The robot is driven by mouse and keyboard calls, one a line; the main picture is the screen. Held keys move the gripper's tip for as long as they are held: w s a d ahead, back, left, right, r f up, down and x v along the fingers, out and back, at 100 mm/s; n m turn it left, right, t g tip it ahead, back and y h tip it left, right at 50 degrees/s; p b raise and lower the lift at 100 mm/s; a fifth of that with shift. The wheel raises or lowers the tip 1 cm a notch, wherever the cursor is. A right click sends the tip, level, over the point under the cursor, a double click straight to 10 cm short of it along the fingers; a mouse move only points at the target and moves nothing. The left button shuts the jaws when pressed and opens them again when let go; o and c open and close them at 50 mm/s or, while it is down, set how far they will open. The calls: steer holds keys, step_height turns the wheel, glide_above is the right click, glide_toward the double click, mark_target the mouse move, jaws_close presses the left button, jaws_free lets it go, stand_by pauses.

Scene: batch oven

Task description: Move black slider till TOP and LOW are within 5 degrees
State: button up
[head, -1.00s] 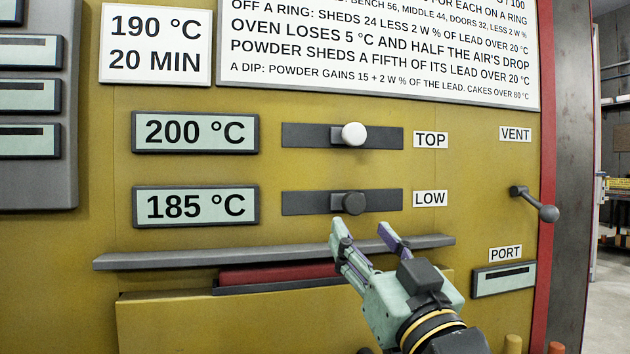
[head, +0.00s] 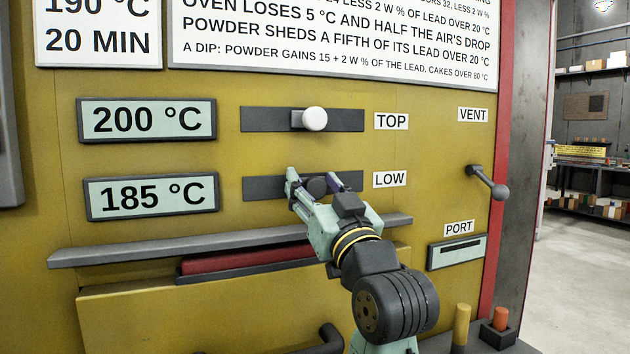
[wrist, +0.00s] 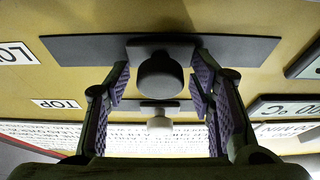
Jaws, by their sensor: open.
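The black slider knob (head: 317,187) sits near the middle of the LOW track (head: 262,188). In the wrist view the knob (wrist: 160,76) lies between the two open fingers, with a gap on each side. My gripper (head: 311,178) is open around it, empty. The white slider knob (head: 315,119) is a little right of the middle of the TOP track (head: 262,120). The TOP display (head: 147,119) reads 200 °C and the LOW display (head: 151,192) reads 185 °C.
A grey ledge (head: 130,248) with a red bar (head: 230,261) runs below the sliders. The VENT lever (head: 487,182) and the PORT slot (head: 457,251) are to the right. A sign (head: 98,34) reads 190 °C, 20 MIN. The panel between the two tracks is clear.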

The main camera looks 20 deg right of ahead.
steer(key=shift+c, duration=0.5)
jaws_close()
stand_by(0.3)
steer(key=shift+d, duration=0.1)
